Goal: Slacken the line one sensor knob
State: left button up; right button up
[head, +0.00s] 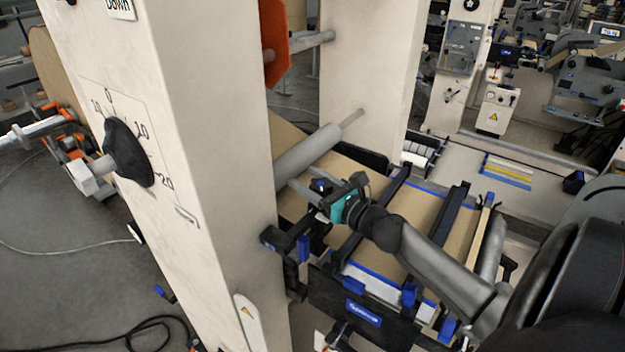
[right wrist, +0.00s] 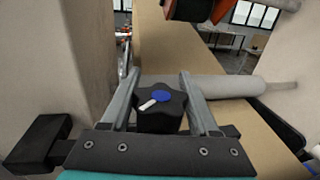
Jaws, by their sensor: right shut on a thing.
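A black lobed sensor knob (right wrist: 160,118) with a blue cap and a white pointer mark sits between the two grey fingers of my right gripper (right wrist: 161,92). The fingers are shut on its sides. In the head view the knob (head: 320,186) is small, beyond the cream column and beside the grey roller. My right gripper (head: 316,194) reaches it from the right, with its teal body behind it. The knob's mount is hidden below it. My left gripper is not in view.
A cream column (head: 215,150) stands close on the left, with a large black dial knob (head: 128,152) on its face. A grey roller (head: 308,158) and brown kraft web (head: 420,215) lie around the gripper. A dark bar (head: 452,225) crosses the web.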

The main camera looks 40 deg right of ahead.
jog(key=shift+s+a+f+n+g+y+b, duration=0.15)
jog(key=shift+s+a+n+g+y+b, duration=0.35)
jog(key=shift+n+g+y+b, duration=1.85)
jog(key=shift+s+a+f+n+g+y+b, duration=0.25)
jog(key=shift+a+n+g+y+b, duration=0.35)
jog(key=shift+n+g+y+b, duration=1.7)
jog(key=shift+s+a+f+n+g+y+b, duration=0.1)
jog(key=shift+s+a+n+g+y+b, duration=0.4)
jog(key=shift+n+g+y+b, duration=1.8)
jog(key=shift+m+t+y+p, duration=0.3)
jog(key=shift+m+t+y, duration=0.15)
jog(key=shift+t+y, duration=0.3)
jog(key=o, duration=1)
jog(key=shift+r, duration=0.1)
jog(key=o, duration=0.4)
jog(key=shift+r+t, duration=0.25)
jog(key=shift+t, duration=0.05)
jog(key=shift+c, duration=0.2)
